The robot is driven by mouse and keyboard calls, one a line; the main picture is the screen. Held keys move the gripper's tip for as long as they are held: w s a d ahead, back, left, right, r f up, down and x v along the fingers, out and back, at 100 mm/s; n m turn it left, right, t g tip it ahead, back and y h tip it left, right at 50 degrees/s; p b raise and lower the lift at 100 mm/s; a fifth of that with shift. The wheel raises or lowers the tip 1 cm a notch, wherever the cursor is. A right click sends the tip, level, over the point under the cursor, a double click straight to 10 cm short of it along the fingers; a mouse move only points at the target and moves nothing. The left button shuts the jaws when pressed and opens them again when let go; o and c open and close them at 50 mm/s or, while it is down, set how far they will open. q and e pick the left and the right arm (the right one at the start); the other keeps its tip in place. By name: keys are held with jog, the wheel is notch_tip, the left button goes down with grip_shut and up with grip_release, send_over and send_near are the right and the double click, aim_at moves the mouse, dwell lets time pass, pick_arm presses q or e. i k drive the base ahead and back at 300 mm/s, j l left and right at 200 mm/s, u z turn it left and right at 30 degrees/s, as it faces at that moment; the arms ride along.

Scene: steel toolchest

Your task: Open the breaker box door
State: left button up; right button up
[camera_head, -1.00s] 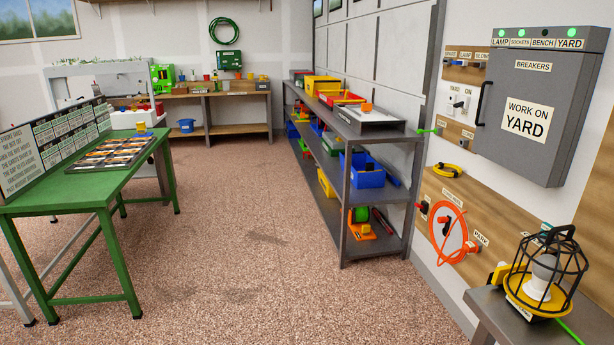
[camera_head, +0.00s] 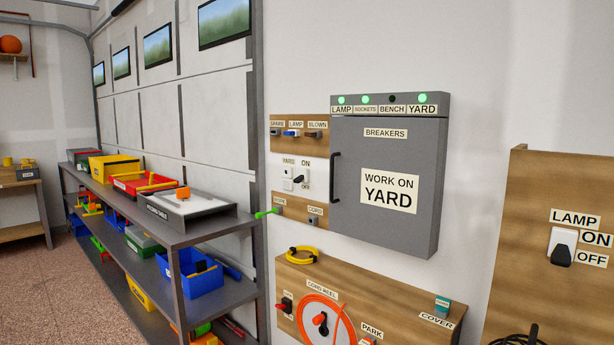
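The grey breaker box (camera_head: 440,190) hangs on the white wall right of centre in the head view. Its door (camera_head: 350,222) is shut and carries the labels "BREAKERS" and "WORK ON YARD". A black vertical bar handle (camera_head: 335,178) is on the door's left side. Along the top strip, the lights over LAMP, SOCKETS and YARD are green, and the light over BENCH is dark. Neither of my grippers is in view.
Left of the box, a wooden strip (camera_head: 289,121), switches (camera_head: 297,176) and a green peg (camera_head: 267,213) are on the wall. Below is a board with an orange cord reel (camera_head: 321,318). A grey shelf (camera_head: 176,238) stands left. A lamp switch (camera_head: 562,247) is right.

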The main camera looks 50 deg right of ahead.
aim_at(385, 174)
jog(key=i+z, duration=0.2)
jog(key=i, duration=0.2)
jog(key=i+j+z, duration=0.2)
jog(key=i, duration=0.2)
jog(key=i+j+z, duration=0.2)
jog(key=i, duration=0.2)
